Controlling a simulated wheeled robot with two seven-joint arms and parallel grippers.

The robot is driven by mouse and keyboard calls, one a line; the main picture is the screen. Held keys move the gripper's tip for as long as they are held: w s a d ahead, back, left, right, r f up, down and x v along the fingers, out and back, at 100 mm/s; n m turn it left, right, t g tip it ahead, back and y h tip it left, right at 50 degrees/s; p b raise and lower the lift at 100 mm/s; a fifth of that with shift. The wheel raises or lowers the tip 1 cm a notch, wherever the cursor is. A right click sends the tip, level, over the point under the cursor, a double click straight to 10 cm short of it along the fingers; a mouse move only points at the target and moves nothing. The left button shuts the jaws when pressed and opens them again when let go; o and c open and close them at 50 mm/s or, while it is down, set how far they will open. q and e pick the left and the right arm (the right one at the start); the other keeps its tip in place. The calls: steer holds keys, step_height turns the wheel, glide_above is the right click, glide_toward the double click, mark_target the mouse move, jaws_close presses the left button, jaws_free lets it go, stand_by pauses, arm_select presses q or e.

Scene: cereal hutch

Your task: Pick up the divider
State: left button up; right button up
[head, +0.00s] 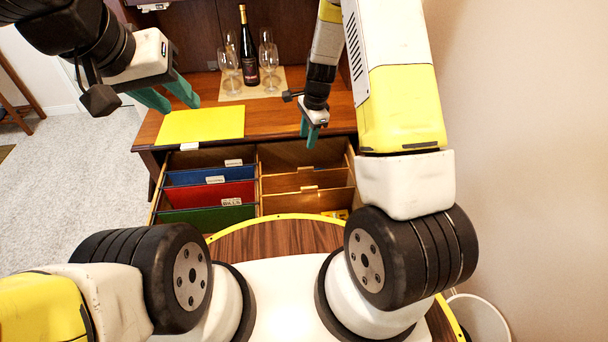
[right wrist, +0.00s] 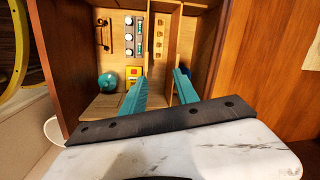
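A flat yellow divider (head: 203,125) with a small white tab lies on the hutch top at the left. Blue (head: 200,175), red (head: 210,194) and green (head: 208,215) dividers with labels stand in the left half of the open drawer. Wooden dividers (head: 305,180) cross its right half. My left gripper (head: 180,102) is open and empty, above and left of the yellow divider. My right gripper (head: 309,134) is above the drawer's right half. The right wrist view shows its fingers (right wrist: 161,82) apart over the compartments, with nothing visibly gripped.
A dark bottle (head: 249,50) and several glasses (head: 229,68) stand on a mat at the back of the hutch. In the right wrist view, small items and a teal round object (right wrist: 107,82) lie in the drawer. A wall (head: 530,150) is at the right.

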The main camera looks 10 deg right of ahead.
mark_target(310, 187)
steer(key=f+m, duration=0.1)
steer(key=f, duration=0.6)
steer(key=s+f+m+h, duration=0.1)
steer(key=f, duration=0.7)
steer(key=f+m+g, duration=0.1)
steer(key=f, duration=0.7)
steer(key=shift+s+d+f+m, duration=0.25)
steer(key=shift+s+d+m, duration=0.05)
steer(key=shift+d, duration=0.05)
steer(key=shift+f, duration=0.55)
jaws_close()
